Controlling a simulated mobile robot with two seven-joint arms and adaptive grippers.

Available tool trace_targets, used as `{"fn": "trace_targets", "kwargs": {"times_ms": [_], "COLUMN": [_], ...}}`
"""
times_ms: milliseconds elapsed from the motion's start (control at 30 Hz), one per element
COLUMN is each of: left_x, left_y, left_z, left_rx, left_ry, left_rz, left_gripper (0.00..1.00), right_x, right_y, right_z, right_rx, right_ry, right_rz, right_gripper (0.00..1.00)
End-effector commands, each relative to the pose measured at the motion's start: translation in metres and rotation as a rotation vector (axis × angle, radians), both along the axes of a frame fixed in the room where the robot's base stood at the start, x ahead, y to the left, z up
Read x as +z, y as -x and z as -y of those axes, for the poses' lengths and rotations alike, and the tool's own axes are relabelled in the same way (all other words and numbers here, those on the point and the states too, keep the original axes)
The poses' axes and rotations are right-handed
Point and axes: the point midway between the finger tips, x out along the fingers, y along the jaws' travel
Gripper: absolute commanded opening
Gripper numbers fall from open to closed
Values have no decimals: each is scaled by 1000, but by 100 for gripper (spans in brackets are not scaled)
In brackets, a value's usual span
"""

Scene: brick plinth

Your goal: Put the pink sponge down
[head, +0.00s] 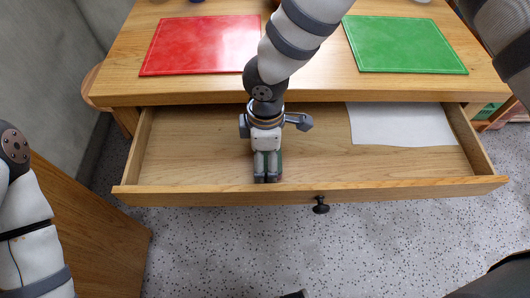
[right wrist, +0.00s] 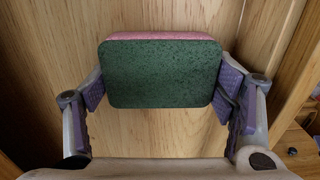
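My right gripper (head: 267,178) reaches down into the open drawer (head: 200,158), near its front wall. In the right wrist view my right gripper (right wrist: 162,88) has its purple-grey pads against both sides of the pink sponge (right wrist: 162,37). The sponge's dark green scouring face is toward the camera, with the pink body showing along its top edge. In the head view the gripper hides most of the sponge. I cannot tell whether the sponge touches the drawer floor. My left arm shows at the left edge of the head view; its gripper is out of view.
A white sheet (head: 395,125) lies in the drawer's right part; the left part is bare. On the table (head: 300,82) above are a red mat (head: 203,45) and a green mat (head: 405,45). A black knob (head: 321,205) sticks out from the drawer front.

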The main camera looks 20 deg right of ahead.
Motion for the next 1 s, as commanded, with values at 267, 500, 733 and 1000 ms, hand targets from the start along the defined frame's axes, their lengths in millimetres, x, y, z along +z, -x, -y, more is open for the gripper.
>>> {"fn": "trace_targets", "kwargs": {"times_ms": [267,500,733,1000], "left_x": [0,8,18,21], "left_y": [0,-8,-17,-19], "left_z": [0,0,0,0], "left_rx": [0,0,2,2], "left_ry": [0,0,0,0], "left_rz": [1,25,56,64], "left_gripper": [48,48,48,48], "right_x": [1,44,104,125], "right_y": [0,-3,-3,-2], "right_z": [0,0,1,2], "right_rx": [0,-2,-1,-1], "right_ry": [0,-3,-1,0], "right_rz": [0,9,8,-2], "right_gripper": [82,82,82,82]}}
